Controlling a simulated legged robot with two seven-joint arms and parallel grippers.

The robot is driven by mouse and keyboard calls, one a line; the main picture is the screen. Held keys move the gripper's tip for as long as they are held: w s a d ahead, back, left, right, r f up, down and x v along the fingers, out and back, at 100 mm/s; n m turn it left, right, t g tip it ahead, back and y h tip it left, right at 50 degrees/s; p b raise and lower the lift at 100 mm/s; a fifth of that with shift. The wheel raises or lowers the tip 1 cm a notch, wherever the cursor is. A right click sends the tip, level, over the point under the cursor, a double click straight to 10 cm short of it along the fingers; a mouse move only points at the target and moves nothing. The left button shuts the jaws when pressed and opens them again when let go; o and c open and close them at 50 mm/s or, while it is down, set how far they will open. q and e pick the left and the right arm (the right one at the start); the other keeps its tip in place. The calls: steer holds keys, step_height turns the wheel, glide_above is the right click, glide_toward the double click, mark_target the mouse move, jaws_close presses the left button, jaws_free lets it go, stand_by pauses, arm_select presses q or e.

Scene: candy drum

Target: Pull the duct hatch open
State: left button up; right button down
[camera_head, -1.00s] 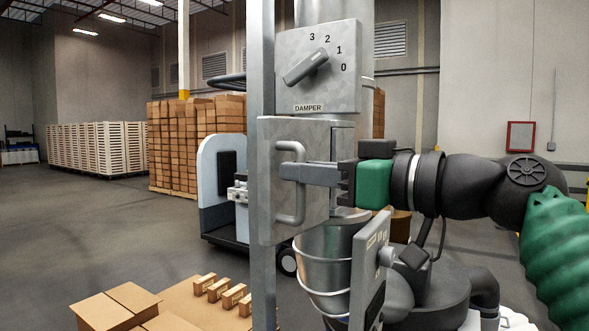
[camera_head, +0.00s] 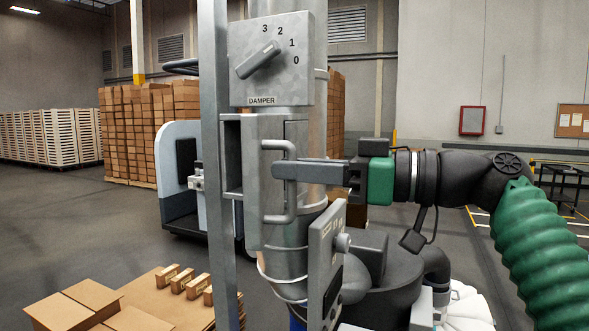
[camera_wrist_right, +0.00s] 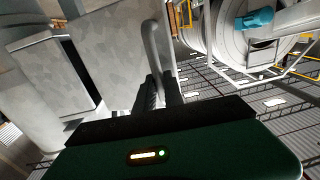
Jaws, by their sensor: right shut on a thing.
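The duct hatch (camera_head: 262,150) is a grey metal door below the damper box, with a vertical bar handle (camera_head: 291,207) on it. It stands swung out from the duct, and a dark gap (camera_head: 232,140) shows along its left side. My right gripper (camera_head: 285,171) reaches in from the right and is shut on the handle about mid-height. In the right wrist view, the handle (camera_wrist_right: 150,40) runs into my right fingers (camera_wrist_right: 160,92), beside the mottled hatch face (camera_wrist_right: 108,62). My left gripper is not in view.
A damper box (camera_head: 272,58) with a dial sits above the hatch, and a metal post (camera_head: 213,250) stands to its left. A grey panel with a knob (camera_head: 326,262) is close below my right arm. Cardboard boxes (camera_head: 75,312) lie at lower left.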

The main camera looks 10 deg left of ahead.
steer(key=c, duration=1.7)
jaws_free()
steer(key=shift+w+r, duration=0.1)
steer(key=shift+w, duration=0.05)
steer(key=shift+c, duration=0.2)
steer(key=shift+w+a, duration=0.1)
steer(key=shift+w, duration=0.15)
steer(key=shift+s+a, duration=0.1)
steer(key=shift+s, duration=0.1)
steer(key=s+d+b, duration=0.1)
steer(key=s+d, duration=0.1)
steer(key=d, duration=1.5)
steer(key=shift+s, duration=0.25)
steer(key=shift+a, duration=0.2)
